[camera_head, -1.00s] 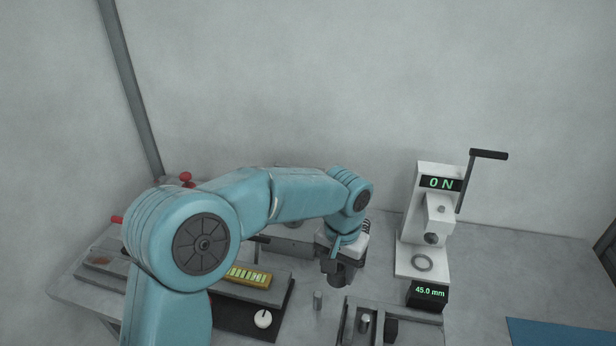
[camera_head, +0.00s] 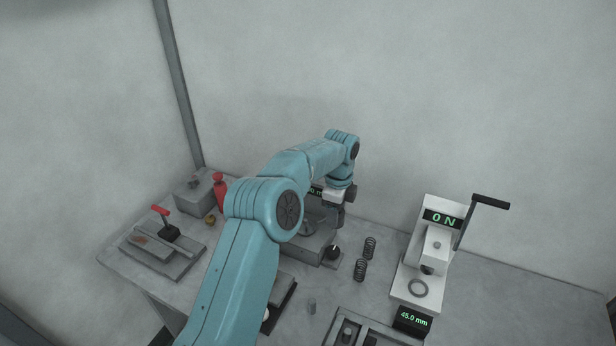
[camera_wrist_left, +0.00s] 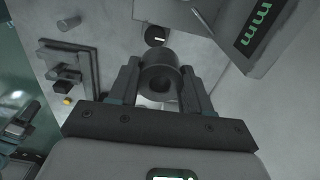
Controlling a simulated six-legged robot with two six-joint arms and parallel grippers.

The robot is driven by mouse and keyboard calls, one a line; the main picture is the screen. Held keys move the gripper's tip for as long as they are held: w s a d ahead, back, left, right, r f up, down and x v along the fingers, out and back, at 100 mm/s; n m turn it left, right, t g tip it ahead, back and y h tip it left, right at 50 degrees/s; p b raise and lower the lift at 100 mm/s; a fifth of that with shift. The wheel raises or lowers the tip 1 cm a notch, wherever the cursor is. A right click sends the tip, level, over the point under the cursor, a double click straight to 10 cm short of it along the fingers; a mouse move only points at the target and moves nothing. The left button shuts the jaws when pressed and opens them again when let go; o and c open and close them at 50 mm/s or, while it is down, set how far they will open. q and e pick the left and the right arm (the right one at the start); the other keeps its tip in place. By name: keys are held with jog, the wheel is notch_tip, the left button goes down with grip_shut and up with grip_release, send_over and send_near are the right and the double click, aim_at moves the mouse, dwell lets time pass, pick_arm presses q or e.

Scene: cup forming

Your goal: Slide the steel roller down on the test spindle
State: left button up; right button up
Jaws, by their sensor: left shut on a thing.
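My left gripper (camera_head: 341,215) hangs over a grey bench device (camera_head: 318,250) at the back middle, partly covered by my arm in the head view. In the left wrist view, its two dark fingers (camera_wrist_left: 162,90) are shut on the steel roller (camera_wrist_left: 158,60), a dark grey hollow cylinder. The roller's bore shows as a dark opening between the fingers. The device's dial knob (camera_head: 334,251) shows at its front right corner. I cannot make out the test spindle, nor whether the roller is around it. My right gripper is not in view.
Two coil springs (camera_head: 370,247) stand right of the device. A white press (camera_head: 421,262) with a crank and displays stands further right. A small metal pin (camera_head: 311,305) and a grey tray (camera_head: 375,325) are in front. A red bottle (camera_head: 219,188) and red-handled fixture (camera_head: 165,240) are left.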

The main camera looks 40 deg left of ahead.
aim_at(306, 224)
pick_arm(q)
jog(key=s+a+r+m+p, duration=0.1)
jog(key=a+m+p, duration=0.2)
jog(key=a+m, duration=0.3)
jog(key=a, duration=0.4)
jog(key=shift+s+r, duration=0.2)
jog(key=shift+s, duration=0.15)
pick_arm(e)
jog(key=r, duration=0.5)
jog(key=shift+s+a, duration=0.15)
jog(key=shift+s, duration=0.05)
pick_arm(q)
jog(key=shift+w+f, duration=0.1)
jog(key=shift+w, duration=0.05)
jog(key=shift+d+f+b, duration=0.1)
jog(key=shift+f+b, duration=0.3)
jog(key=shift+f, duration=0.65)
jog(key=shift+f+b, duration=0.55)
jog(key=shift+f, duration=0.7)
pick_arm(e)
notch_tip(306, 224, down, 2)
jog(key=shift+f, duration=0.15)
pick_arm(q)
jog(key=shift+p, duration=0.3)
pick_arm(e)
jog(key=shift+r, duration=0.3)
